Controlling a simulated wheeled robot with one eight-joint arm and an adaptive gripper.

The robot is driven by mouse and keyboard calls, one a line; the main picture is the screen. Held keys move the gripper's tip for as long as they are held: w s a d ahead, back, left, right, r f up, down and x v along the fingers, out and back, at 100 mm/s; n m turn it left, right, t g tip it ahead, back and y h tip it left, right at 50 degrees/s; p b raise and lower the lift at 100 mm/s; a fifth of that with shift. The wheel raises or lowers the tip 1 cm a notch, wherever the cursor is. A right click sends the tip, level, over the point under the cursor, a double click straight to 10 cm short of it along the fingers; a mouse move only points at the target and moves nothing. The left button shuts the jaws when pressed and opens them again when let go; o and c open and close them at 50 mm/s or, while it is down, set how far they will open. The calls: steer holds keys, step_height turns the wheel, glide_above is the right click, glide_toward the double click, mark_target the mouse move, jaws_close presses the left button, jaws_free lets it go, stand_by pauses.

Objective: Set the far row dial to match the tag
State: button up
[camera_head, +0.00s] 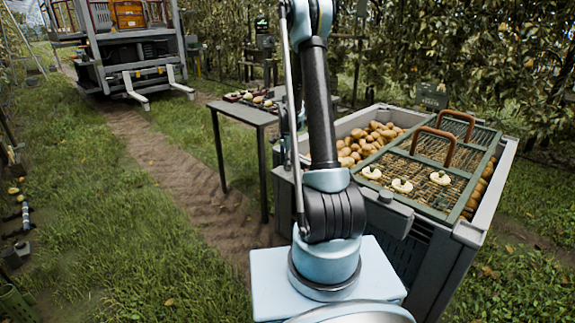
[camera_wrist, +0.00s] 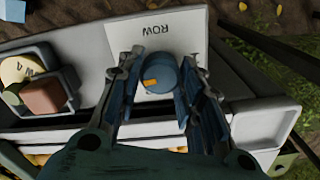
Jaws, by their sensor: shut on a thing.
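In the wrist view a blue round dial (camera_wrist: 162,84) with an orange mark sits on a white plate (camera_wrist: 152,42). The plate carries the word ROW, upside down in this view, and part of another mark at its right edge. My gripper (camera_wrist: 160,66) has its two fingers on either side of the dial and is shut on it. The orange mark is on the dial's left part. In the head view my arm rises in front and my gripper and the dial cannot be made out. I cannot identify the tag in either view.
A side table (camera_head: 240,113) stands behind my arm. In the wrist view a grey box (camera_wrist: 40,62) with a reddish-brown block (camera_wrist: 44,96) is left of the plate. Grass lies left.

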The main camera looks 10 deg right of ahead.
steer(key=shift+w+m, duration=0.1)
steer(key=shift+m, duration=0.6)
steer(key=o, duration=1.1)
steer(key=shift+c, duration=0.2)
step_height(320, 180, up, 12)
